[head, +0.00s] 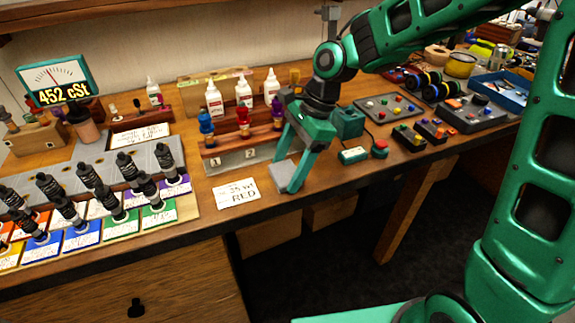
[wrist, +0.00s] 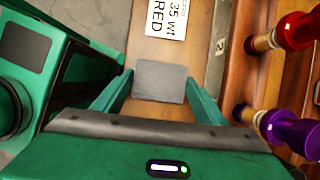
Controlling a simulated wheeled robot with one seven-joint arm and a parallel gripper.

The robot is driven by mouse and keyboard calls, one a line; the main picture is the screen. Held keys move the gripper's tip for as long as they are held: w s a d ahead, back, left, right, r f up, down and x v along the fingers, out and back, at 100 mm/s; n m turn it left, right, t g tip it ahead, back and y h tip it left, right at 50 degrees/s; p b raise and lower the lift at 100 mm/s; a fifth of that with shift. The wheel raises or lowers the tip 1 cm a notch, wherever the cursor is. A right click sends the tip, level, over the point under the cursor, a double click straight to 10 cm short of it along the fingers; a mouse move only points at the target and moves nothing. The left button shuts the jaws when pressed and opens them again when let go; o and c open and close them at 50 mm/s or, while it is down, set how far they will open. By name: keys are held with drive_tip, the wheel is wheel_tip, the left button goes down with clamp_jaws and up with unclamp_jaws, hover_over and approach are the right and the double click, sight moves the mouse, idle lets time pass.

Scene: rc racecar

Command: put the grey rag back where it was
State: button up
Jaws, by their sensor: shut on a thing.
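The grey rag (head: 283,171) is a small flat grey square at the bench's front edge, just right of the white card reading "35 wt RED" (head: 236,192). My gripper (head: 286,184) points down and is shut on the rag. In the wrist view the rag (wrist: 159,81) sits between my two fingers (wrist: 160,92), with the card (wrist: 166,17) beyond it. Whether the rag touches the bench top or hangs just above it, I cannot tell.
Several black shock absorbers (head: 88,177) stand on coloured cards at the left. Floor drops away in front.

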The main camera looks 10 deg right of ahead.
drive_tip(key=shift+f, duration=0.25)
drive_tip(key=o, duration=1.1)
drive_tip(key=shift+s+f, duration=0.1)
drive_tip(key=shift+s, duration=0.05)
drive_tip(key=v, duration=1.2)
drive_tip(key=shift+r, duration=0.4)
